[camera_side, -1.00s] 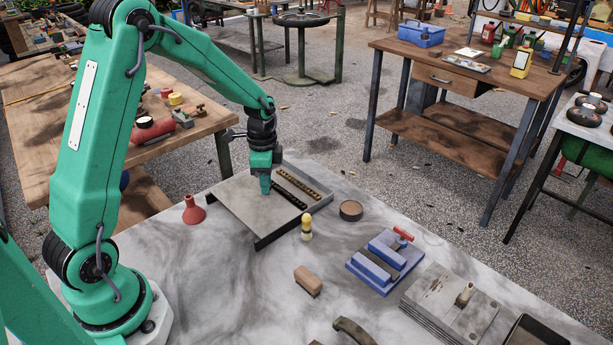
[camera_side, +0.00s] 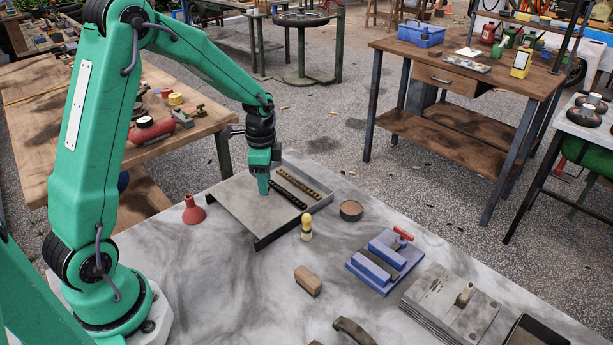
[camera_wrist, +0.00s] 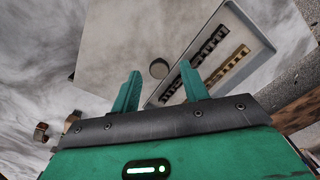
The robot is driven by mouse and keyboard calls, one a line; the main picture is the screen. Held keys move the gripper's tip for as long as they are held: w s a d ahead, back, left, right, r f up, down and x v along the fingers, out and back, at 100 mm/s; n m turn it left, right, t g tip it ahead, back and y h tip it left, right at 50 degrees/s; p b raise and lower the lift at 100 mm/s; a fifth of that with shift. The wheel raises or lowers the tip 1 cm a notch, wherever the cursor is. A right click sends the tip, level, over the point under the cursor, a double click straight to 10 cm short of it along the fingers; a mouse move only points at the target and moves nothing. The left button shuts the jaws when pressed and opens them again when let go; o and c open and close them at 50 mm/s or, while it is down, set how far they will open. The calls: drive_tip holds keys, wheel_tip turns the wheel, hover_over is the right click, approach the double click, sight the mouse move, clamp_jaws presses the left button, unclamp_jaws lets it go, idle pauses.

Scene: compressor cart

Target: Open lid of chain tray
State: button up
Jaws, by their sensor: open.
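The chain tray (camera_side: 316,201) is a shallow grey metal box on the marbled bench. Its flat grey lid (camera_side: 236,208) lies over the left part, and the right part stands uncovered with two chains in it, a dark one (camera_side: 289,194) and a brass-coloured one (camera_side: 297,183). In the wrist view the lid (camera_wrist: 120,40) has a small round knob (camera_wrist: 159,68). My gripper (camera_side: 264,190) points down over the lid close to the dark chain. In the wrist view its open fingers (camera_wrist: 163,75) appear on either side of the knob; I cannot tell whether they touch it.
A red funnel (camera_side: 193,211) stands left of the tray. A yellow-topped peg (camera_side: 307,228) and a dark round tin (camera_side: 351,210) are close to its right. A wooden block (camera_side: 308,281) and a blue vise (camera_side: 385,262) lie nearer. Bare bench shows in front.

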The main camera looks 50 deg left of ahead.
wheel_tip(320, 180, up, 7)
drive_tip(key=shift+f, duration=0.15)
drive_tip(key=shift+r, duration=0.2)
idle(0.4)
drive_tip(key=shift+d+r, duration=0.1)
drive_tip(key=shift+r, duration=0.1)
drive_tip(key=s+d+r+n+t, duration=0.2)
drive_tip(key=s+d+r+n, duration=0.2)
drive_tip(key=s, duration=0.5)
drive_tip(key=s+d+r+n+t, duration=0.3)
drive_tip(key=s+d+r+n, duration=0.2)
drive_tip(key=s, duration=0.5)
wheel_tip(320, 180, up, 2)
drive_tip(key=shift+s+d+r+t, duration=0.2)
drive_tip(key=shift+d+t, duration=0.1)
drive_tip(key=shift+d, duration=0.1)
